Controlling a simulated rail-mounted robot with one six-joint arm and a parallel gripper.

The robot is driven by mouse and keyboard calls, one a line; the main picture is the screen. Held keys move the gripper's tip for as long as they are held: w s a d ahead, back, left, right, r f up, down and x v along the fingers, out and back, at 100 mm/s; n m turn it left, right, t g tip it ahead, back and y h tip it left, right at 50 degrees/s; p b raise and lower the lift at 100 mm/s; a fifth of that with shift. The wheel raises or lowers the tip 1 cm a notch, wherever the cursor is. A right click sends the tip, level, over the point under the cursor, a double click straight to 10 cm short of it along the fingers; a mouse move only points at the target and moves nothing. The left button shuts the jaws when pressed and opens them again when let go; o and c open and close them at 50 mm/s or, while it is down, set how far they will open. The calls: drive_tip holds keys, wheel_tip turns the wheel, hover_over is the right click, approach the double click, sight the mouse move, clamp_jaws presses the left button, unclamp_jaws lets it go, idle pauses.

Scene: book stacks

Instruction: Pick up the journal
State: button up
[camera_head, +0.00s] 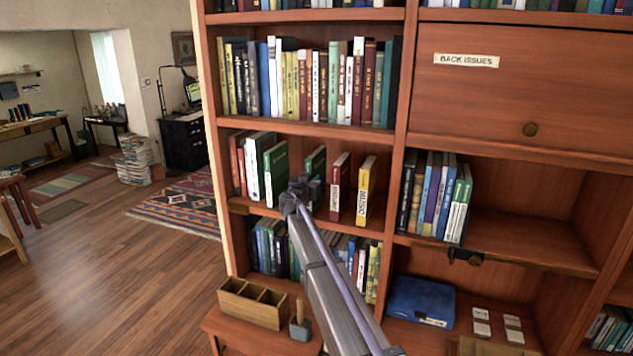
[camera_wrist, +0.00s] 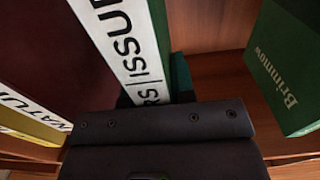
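My gripper (camera_head: 303,190) is at the middle shelf of the left bay, in front of a green book (camera_head: 316,166) that stands upright and is partly hidden by it.
To the right stand a dark red book (camera_head: 340,187) and a yellow book (camera_head: 366,191), with gaps between. To the left is another green book (camera_head: 276,174); a green "Brimmow" book (camera_wrist: 288,65) shows in the wrist view. A wooden divided box (camera_head: 252,303) sits below.

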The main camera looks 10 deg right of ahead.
sight(312, 156)
clamp_jaws()
wheel_tip(312, 156, up, 8)
drive_tip(key=p, duration=0.8)
drive_tip(key=shift+s+a+r, duration=0.1)
drive_tip(key=shift+s+r, duration=0.05)
drive_tip(key=shift+s+a+f+b, duration=0.25)
drive_tip(key=shift+s+f, duration=0.1)
drive_tip(key=shift+s, duration=0.1)
drive_tip(key=shift+s+a+f+b, duration=0.15)
drive_tip(key=shift+s+f+b, duration=0.15)
drive_tip(key=shift+s, duration=0.15)
drive_tip(key=v, duration=1.7)
drive_tip(key=shift+s+a, duration=0.25)
drive_tip(key=shift+a, duration=0.05)
